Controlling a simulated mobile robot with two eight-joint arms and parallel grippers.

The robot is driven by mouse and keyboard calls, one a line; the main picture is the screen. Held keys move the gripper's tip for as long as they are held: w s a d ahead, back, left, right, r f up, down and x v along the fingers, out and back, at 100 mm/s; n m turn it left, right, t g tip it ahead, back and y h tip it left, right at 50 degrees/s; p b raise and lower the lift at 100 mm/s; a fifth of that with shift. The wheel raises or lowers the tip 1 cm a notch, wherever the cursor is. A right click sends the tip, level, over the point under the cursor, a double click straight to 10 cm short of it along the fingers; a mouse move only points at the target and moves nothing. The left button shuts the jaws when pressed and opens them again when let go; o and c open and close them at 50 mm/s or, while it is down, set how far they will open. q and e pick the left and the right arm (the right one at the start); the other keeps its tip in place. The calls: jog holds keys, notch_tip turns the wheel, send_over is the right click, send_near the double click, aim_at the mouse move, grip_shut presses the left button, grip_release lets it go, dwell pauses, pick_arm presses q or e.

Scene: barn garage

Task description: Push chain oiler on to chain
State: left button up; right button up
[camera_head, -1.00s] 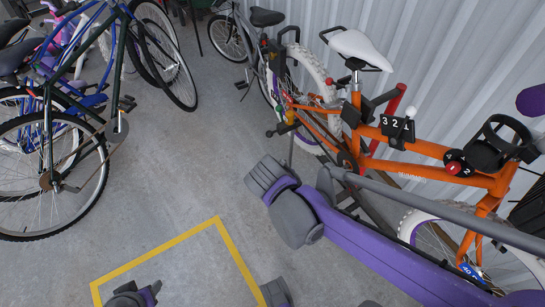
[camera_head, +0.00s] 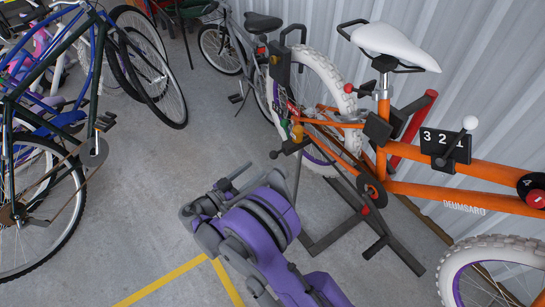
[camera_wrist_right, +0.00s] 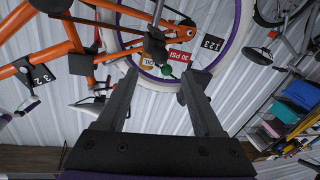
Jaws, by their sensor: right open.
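The orange bike (camera_head: 450,198) stands at the right by the wall, its rear end toward the middle. What looks like the chain oiler, a small yellow-orange part (camera_head: 297,132), sits at the rear hub. The chain is too small to make out; the chainring (camera_head: 371,190) shows. My right gripper (camera_head: 213,192) is open and empty, left of the rear wheel and apart from it. In the right wrist view, its fingers (camera_wrist_right: 160,85) are spread. My left gripper is out of view.
A dark stand (camera_head: 345,230) with bars on the floor is beneath the bike. Several bikes, including a blue one (camera_head: 60,70), stand at the left, and a grey bike (camera_head: 235,45) is behind. Grey floor with a yellow line (camera_head: 165,280) lies open between them.

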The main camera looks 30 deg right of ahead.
aim_at(273, 154)
jog(key=b+x, duration=0.1)
jog(key=x, duration=0.9)
grip_shut()
dwell(1.2)
